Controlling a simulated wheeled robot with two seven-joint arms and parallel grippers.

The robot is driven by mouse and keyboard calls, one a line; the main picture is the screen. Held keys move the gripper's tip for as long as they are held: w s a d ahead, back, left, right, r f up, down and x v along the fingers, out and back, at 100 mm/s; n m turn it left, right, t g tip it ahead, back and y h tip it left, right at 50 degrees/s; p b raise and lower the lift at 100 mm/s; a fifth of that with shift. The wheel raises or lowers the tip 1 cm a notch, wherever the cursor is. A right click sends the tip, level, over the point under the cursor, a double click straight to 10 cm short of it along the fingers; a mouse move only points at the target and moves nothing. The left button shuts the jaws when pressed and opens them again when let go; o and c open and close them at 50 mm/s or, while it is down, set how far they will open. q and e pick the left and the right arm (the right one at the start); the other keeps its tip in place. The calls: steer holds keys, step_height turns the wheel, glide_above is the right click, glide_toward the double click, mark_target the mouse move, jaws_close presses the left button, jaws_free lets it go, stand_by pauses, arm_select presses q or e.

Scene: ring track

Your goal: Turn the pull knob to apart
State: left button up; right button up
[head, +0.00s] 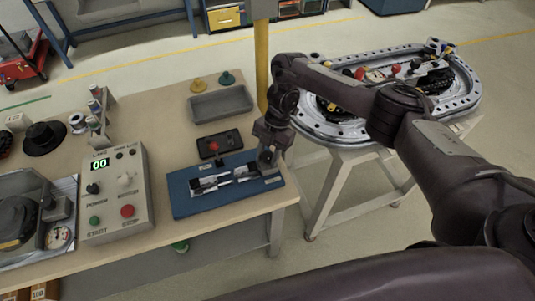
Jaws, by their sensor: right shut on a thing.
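A blue fixture board (190,206) lies near the right front corner of the wooden table. On it is a silver slide mechanism (226,179) with light clamp pieces and dark gaps. My right gripper (267,160) points down at the right end of this mechanism and is shut there. The pull knob is hidden by the fingers; the grip is at the place where it would sit, so its turn position cannot be read. Small labels on the board are too small to read. My left gripper is not in view.
A grey control box (118,195) with a green "00" display stands left of the board. A black plate with a red knob (214,147) and a grey tray (221,104) lie behind it. A metal ring track (325,128) stands on a stand at right, behind my right arm.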

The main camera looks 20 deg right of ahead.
steer(key=shift+n, duration=0.6)
steer(key=o, duration=1)
steer(key=shift+r, duration=0.1)
steer(key=v, duration=0.7)
steer(key=shift+w+r, duration=0.25)
